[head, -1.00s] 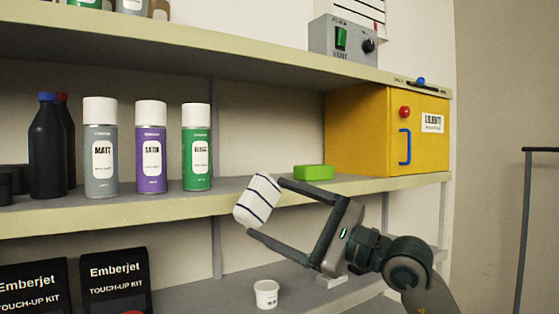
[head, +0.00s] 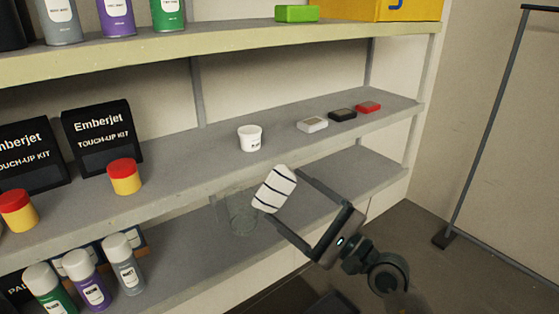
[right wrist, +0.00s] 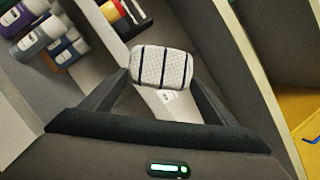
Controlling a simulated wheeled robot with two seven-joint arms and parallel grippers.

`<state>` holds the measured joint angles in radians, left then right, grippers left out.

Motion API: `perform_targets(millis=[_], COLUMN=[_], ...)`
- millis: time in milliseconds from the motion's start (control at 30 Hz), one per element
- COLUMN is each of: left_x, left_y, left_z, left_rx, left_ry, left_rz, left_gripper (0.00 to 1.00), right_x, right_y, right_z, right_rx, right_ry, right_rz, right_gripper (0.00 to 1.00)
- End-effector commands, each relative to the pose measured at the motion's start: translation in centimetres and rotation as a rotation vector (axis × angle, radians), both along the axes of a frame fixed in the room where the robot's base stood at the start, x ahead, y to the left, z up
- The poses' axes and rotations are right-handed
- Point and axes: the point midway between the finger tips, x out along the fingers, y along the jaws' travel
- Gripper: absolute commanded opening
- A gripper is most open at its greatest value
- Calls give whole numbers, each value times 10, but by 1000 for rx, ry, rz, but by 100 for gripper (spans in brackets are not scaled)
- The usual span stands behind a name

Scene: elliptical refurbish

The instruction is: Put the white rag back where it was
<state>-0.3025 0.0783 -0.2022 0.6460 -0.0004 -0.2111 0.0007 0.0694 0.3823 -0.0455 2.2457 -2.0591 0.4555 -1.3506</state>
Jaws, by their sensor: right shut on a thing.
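The white rag (head: 274,188), a small white folded cloth with dark stripes, is held between the fingertips of my right gripper (head: 283,194). In the head view it is in front of the middle shelf's (head: 210,165) front edge, tilted and apparently clear of it. In the right wrist view the rag (right wrist: 162,68) is pinched between the two fingers, with shelf surfaces behind it. My left gripper is in neither view.
A clear jar (head: 241,214) and spray cans (head: 90,280) stand below. A green block (head: 297,13) is above.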

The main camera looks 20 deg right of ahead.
Motion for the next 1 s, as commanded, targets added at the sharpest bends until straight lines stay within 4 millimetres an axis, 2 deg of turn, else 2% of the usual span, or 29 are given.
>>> perform_targets(millis=[33, 200, 400, 800, 1000], left_x=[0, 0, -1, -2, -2], left_y=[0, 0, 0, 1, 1], left_z=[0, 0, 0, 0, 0], left_rx=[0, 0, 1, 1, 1], left_ry=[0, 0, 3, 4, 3], left_rz=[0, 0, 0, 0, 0], left_gripper=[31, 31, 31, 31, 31], right_x=[-10, -41, -71, -117, -130], right_y=[-4, -16, -28, -42, -40], right_z=[-16, -57, -88, -130, -138], right_rx=[1, -3, -1, 3, 7], right_ry=[7, -2, -8, 6, 7], right_rz=[-17, -80, -153, -297, -377], right_gripper=[63, 63, 63, 63, 63])
